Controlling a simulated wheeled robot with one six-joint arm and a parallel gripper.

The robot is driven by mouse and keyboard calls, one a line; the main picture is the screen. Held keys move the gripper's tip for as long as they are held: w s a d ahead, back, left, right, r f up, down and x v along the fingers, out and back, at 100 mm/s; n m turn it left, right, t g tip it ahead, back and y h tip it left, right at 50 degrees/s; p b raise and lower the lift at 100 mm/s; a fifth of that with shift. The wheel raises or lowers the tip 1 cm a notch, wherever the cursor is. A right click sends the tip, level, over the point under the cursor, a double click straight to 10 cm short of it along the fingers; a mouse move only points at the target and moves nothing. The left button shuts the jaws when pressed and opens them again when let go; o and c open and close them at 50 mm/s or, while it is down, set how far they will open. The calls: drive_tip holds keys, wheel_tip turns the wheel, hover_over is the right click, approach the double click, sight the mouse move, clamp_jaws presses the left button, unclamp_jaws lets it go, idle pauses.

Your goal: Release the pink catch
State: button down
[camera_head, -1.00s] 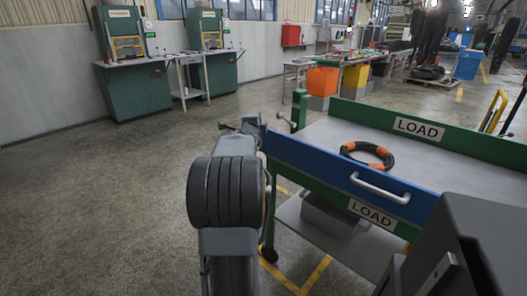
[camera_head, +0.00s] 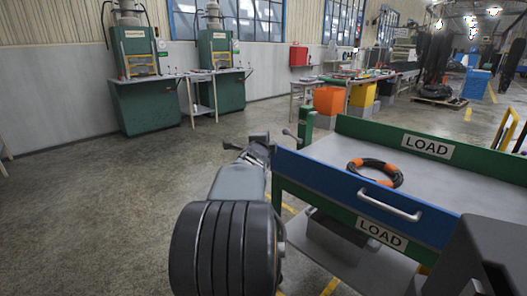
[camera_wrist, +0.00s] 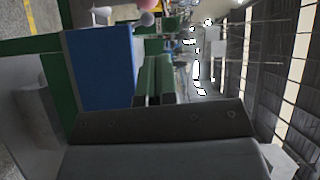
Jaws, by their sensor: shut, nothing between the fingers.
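A pink rounded piece (camera_wrist: 148,4), which may be the catch, is cut off by the top edge of the wrist view. In the head view a small grey lever (camera_head: 289,133) stands at the near left corner of the cart; no pink is clear there. My gripper (camera_head: 258,141) is shut and empty, just left of the blue panel's end. Its fingertips are small and hard to make out, and I cannot tell whether they touch anything.
The cart has a blue front panel (camera_head: 362,197) with a silver handle (camera_head: 389,207) and a green rear wall (camera_head: 470,158). A black and orange hose coil (camera_head: 375,173) lies on its top. A dark box (camera_head: 495,255) stands at the right front. Open floor (camera_head: 90,220) lies left.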

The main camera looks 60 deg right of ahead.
drive_tip(key=v, duration=0.6)
drive_tip(key=shift+s+r+p, duration=0.25)
drive_tip(key=shift+s+p, duration=0.05)
drive_tip(key=shift+p, duration=0.1)
drive_tip(key=w+a+r+n+t+y+p, duration=0.3)
drive_tip(key=w+a+n+y+p, duration=0.45)
drive_tip(key=a, duration=0.55)
drive_tip(key=w+a+r+n+t+y+p, duration=0.2)
drive_tip(key=w+a+r+n+y+p, duration=0.15)
drive_tip(key=w+a+n+p, duration=0.6)
drive_tip(key=s+a+n+g+y+p, duration=0.2)
drive_tip(key=s+a+n+p, duration=0.1)
drive_tip(key=a+n, duration=0.2)
drive_tip(key=s+a+r+n+g+y+p, duration=0.1)
drive_tip(key=s+a+n+g+y+p, duration=0.1)
drive_tip(key=a, duration=0.8)
drive_tip(key=s+a+n+g+y+p, duration=0.1)
drive_tip(key=s+a+n+g+p, duration=0.1)
drive_tip(key=s+a+n+p, duration=0.3)
drive_tip(key=s+a+n, duration=0.1)
drive_tip(key=a+n, duration=0.1)
drive_tip(key=n, duration=0.1)
drive_tip(key=shift+a+r+y, duration=0.3)
drive_tip(key=shift+r+y, duration=0.05)
drive_tip(key=shift+y, duration=0.05)
